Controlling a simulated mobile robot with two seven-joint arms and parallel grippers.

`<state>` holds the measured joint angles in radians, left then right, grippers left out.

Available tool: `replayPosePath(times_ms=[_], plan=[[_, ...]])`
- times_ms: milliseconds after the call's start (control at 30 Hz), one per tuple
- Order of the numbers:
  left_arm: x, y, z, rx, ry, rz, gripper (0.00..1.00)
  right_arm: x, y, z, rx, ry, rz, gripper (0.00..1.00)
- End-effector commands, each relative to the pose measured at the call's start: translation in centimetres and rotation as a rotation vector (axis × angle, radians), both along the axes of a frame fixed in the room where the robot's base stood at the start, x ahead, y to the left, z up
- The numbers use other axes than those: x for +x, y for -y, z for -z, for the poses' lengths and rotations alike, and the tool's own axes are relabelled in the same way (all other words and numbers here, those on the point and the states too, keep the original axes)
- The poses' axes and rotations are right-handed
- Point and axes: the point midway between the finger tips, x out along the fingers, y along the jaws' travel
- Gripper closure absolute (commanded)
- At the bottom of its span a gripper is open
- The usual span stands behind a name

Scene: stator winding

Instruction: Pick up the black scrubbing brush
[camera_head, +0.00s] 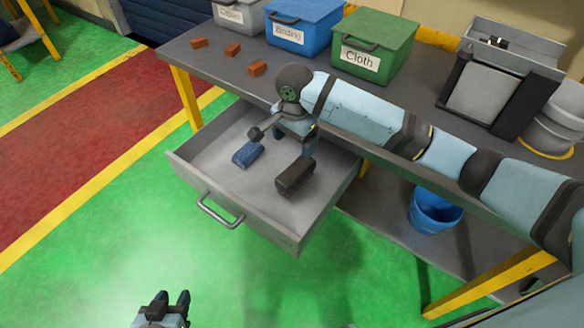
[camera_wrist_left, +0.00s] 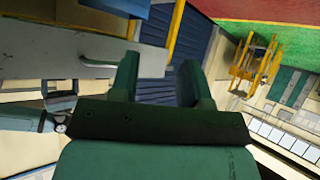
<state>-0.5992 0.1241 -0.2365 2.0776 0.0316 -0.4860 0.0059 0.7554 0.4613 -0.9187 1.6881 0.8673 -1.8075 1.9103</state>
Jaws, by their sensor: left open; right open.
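A dark block-shaped brush (camera_head: 295,176), black-brown, lies in the right part of the open grey drawer (camera_head: 205,172). My right gripper (camera_head: 297,135) hangs from the arm over the back of the drawer, behind the brush and apart from it. It is open; its fingertips are small and partly hidden in this view. My left gripper (camera_head: 172,302) is open and empty over the green floor, at the bottom of the head view. Its two fingers also show in the left wrist view (camera_wrist_left: 160,85), with nothing between them.
A blue block (camera_head: 247,154) lies in the drawer left of the brush. The workbench (camera_head: 215,62) above carries several orange-brown blocks, grey and blue bins and a green bin labelled Cloth (camera_head: 375,45). A blue bucket (camera_head: 435,212) stands under the bench. Floor before the drawer is clear.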

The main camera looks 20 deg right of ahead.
Motion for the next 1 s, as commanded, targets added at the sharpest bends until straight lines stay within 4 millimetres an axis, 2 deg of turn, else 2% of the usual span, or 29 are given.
replayPosePath(times_ms=[100, 300, 567, 800, 1000], plan=[[-0.9, 0.2, 1.1, 0.001, -0.017, 0.004, 0.57, -0.1, 0.1, 2.8, -0.003, -0.004, 0.001, 0.17], [-0.8, 0.3, 1.2, 0.002, -0.009, 0.007, 0.57, -0.1, 0.1, 6.2, -0.002, -0.001, 0.0, 0.17], [-0.2, 0.3, 0.5, 0.001, 0.014, 0.007, 0.57, 0.0, 0.3, 8.2, -0.001, 0.0, 0.0, 0.17], [-0.2, 0.2, 1.3, 0.008, 0.015, 0.012, 0.57, -0.1, 0.8, 11.7, -0.001, -0.001, -0.001, 0.17], [-0.2, 0.2, 1.2, 0.011, 0.017, 0.014, 0.57, -0.1, 0.8, 12.6, 0.001, 0.001, -0.002, 0.17]])
